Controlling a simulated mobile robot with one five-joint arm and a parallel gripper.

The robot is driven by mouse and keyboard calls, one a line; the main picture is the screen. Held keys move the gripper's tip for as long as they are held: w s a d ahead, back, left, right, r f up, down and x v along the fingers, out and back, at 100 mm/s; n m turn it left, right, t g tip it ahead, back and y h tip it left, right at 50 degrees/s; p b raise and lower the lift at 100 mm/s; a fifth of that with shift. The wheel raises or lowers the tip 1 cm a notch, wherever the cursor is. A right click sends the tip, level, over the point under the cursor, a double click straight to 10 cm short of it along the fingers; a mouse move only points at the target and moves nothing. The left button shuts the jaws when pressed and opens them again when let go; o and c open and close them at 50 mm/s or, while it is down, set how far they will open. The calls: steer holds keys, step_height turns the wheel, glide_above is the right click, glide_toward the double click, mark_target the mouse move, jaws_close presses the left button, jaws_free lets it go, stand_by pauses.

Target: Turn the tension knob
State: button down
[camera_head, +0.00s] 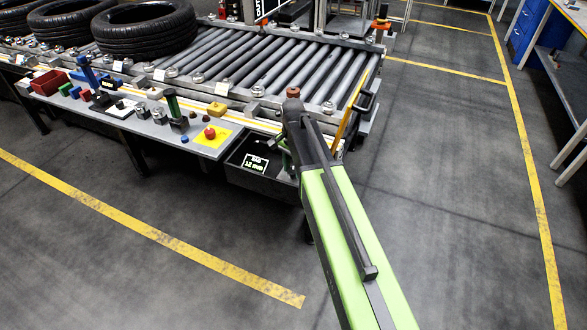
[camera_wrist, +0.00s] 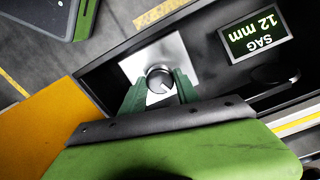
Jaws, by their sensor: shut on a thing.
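The tension knob (camera_wrist: 159,77) is a small round grey knob with a pale pointer mark on a silver square plate (camera_wrist: 173,50). My gripper (camera_wrist: 160,86) has its green fingers on either side of the knob and is shut on it. A display (camera_wrist: 258,34) beside it reads "SAG 12 mm", upside down in the wrist view. In the head view, my gripper (camera_head: 285,152) reaches into the right end of the black tray-like panel (camera_head: 236,178) at the conveyor's front, and the knob is hidden behind it.
A red button (camera_head: 210,132) on a yellow plate is left of the panel. Several levers and coloured blocks line the bench (camera_head: 158,131). The roller conveyor (camera_head: 255,60) lies behind, with tyres (camera_head: 146,29) at left. The floor in front is clear.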

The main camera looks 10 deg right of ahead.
mark_target(293, 171)
steer(key=shift+s, duration=0.15)
steer(key=c, duration=0.9)
jaws_free()
step_height(293, 171, up, 18)
steer(key=p, duration=1.7)
steer(key=shift+f, duration=0.25)
